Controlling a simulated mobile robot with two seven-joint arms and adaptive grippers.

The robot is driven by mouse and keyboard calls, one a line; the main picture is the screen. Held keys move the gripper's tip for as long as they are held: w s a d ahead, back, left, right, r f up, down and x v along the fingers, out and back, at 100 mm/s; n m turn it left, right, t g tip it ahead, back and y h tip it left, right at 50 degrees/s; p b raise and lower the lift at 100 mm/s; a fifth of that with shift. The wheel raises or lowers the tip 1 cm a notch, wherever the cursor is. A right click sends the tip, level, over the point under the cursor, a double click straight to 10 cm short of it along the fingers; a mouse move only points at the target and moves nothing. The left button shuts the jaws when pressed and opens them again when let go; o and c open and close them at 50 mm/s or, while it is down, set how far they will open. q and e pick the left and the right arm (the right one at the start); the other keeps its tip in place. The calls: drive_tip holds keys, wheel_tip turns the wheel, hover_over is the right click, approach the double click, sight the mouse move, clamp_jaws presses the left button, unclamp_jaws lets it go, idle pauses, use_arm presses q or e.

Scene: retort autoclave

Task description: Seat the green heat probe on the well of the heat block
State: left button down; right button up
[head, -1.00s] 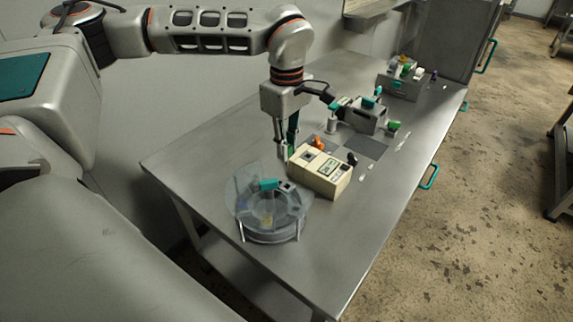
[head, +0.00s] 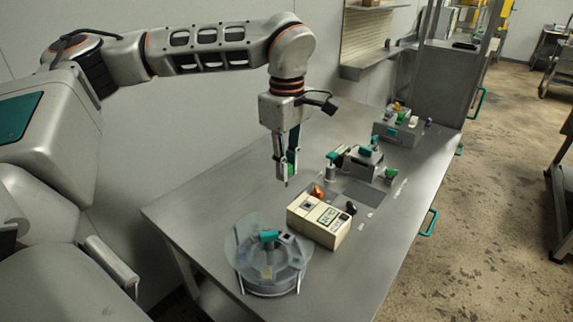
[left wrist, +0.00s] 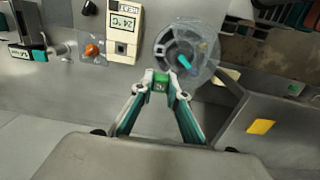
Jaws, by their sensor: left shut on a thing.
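My left gripper (head: 287,177) points down with its fingers shut on the green heat probe (head: 292,158). In the left wrist view the probe (left wrist: 160,82) shows as a green block between the fingertips (left wrist: 160,90). The heat block (head: 318,222) is a cream box with a display on the table. Its dark square well (left wrist: 121,48) shows uncovered in the left wrist view. The probe is in the air, apart from the heat block, above and behind its left end in the head view. The probe's lower end is partly hidden by the fingers. My right gripper is not in view.
A round clear-walled vessel (head: 243,253) with a teal handle stands just left of the heat block. An orange knob (head: 318,190) and a black knob (head: 350,207) are close by. A grey device (head: 362,163) and a grey box (head: 398,135) stand farther back. The table's left part is bare.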

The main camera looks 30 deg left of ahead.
use_arm(q)
drive_tip(key=w+f+p, duration=0.5)
drive_tip(key=w+f, duration=0.6)
drive_tip(key=f, duration=0.2)
drive_tip(key=shift+w+a+f, duration=0.25)
drive_tip(key=shift+w+f, duration=0.15)
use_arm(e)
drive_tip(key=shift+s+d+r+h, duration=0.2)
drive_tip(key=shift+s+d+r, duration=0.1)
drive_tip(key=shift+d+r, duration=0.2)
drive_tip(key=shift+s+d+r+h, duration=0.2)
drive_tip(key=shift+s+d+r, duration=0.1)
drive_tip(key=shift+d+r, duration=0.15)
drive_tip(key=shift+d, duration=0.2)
use_arm(q)
drive_tip(key=shift+f, duration=0.15)
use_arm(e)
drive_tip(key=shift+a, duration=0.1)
use_arm(q)
drive_tip(key=shift+f, duration=0.1)
drive_tip(key=shift+f, duration=0.35)
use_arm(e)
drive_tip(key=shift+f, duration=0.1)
